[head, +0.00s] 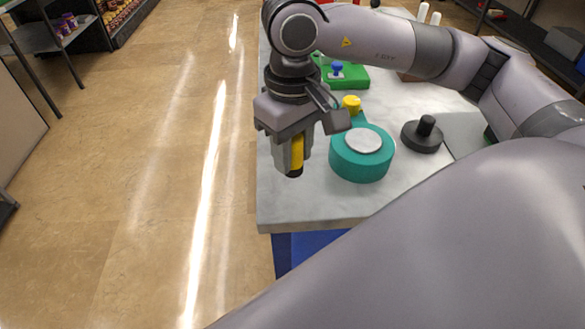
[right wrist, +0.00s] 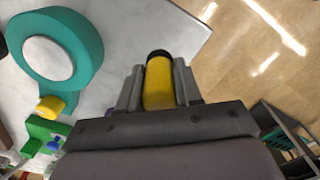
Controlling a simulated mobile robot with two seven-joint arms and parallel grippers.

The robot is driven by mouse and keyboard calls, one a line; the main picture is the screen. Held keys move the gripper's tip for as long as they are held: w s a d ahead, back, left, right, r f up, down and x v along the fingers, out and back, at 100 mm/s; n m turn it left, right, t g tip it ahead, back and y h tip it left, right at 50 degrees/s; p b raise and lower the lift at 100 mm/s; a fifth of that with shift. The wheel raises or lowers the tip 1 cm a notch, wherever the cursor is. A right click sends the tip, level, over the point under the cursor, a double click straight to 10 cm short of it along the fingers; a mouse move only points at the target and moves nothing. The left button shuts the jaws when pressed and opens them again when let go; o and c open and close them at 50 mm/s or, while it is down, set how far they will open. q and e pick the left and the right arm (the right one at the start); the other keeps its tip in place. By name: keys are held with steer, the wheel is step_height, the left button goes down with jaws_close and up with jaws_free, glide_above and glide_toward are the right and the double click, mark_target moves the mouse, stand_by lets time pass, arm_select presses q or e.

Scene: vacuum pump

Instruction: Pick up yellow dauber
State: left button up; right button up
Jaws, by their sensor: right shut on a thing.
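The yellow dauber (head: 297,153) is a yellow cylinder with a dark end pointing down. My right gripper (head: 293,160) is shut on it and holds it over the left edge of the grey-white table, left of the teal pump part. In the right wrist view the dauber (right wrist: 158,82) sits between the two fingers of the right gripper (right wrist: 158,90), its dark end outward. In the head view its upper part is hidden by the gripper. I cannot tell its exact height above the table. My left gripper is not in view.
A teal round part with a white disc (head: 361,158) and a yellow knob (head: 351,104) stands right of the gripper. A black knobbed disc (head: 424,134) is farther right. A green block with a blue knob (head: 338,72) is behind. The table's near left corner (head: 285,211) is clear.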

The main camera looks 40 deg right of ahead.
arm_select(q)
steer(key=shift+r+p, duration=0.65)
steer(key=shift+p, duration=0.05)
arm_select(e)
step_height(320, 180, up, 14)
stand_by(1.2)
